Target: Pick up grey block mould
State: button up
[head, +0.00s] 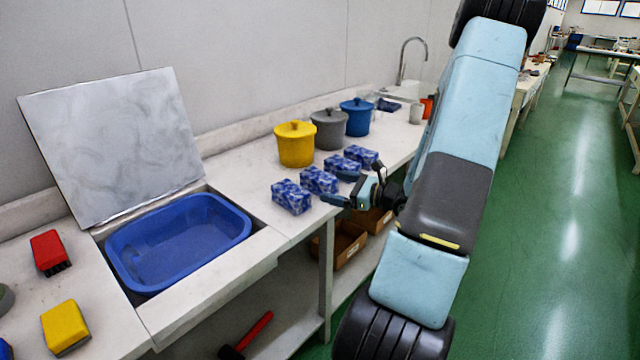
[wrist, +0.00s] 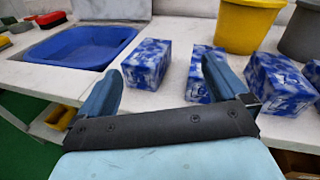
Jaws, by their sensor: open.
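Several blue-and-white patterned blocks stand in a row on the bench; none looks plain grey. In the head view they run from the nearest block (head: 292,197) past the second (head: 318,180) and third (head: 345,167) to the farthest (head: 361,155). My gripper (head: 341,189) is open and empty at the bench's front edge, near the second and third blocks. In the wrist view, my gripper's spread fingers (wrist: 161,66) have the nearest block (wrist: 146,66) behind the gap. The right finger overlaps the second block (wrist: 206,68). I cannot tell whether anything touches.
Yellow (head: 295,148), grey (head: 328,131) and blue (head: 357,119) lidded pots stand behind the blocks. A blue basin (head: 240,232) sits left, before a raised marbled lid (head: 112,140). Red (head: 48,251) and yellow (head: 65,326) brushes lie farther left. Bins stand under the bench.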

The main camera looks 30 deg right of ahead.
aim_at(322, 177)
jog(key=d+f+m+t+h, duration=0.3)
jog(key=d+f+m, duration=0.1)
jog(key=d+m, duration=0.15)
jog(key=shift+n+h, duration=0.25)
jog(key=shift+h, duration=0.15)
jog(key=x, duration=1.3)
jog(key=shift+w+d+f, duration=0.15)
jog(key=shift+d, duration=0.15)
jog(key=shift+c, duration=0.3)
jog(key=c, duration=1.6)
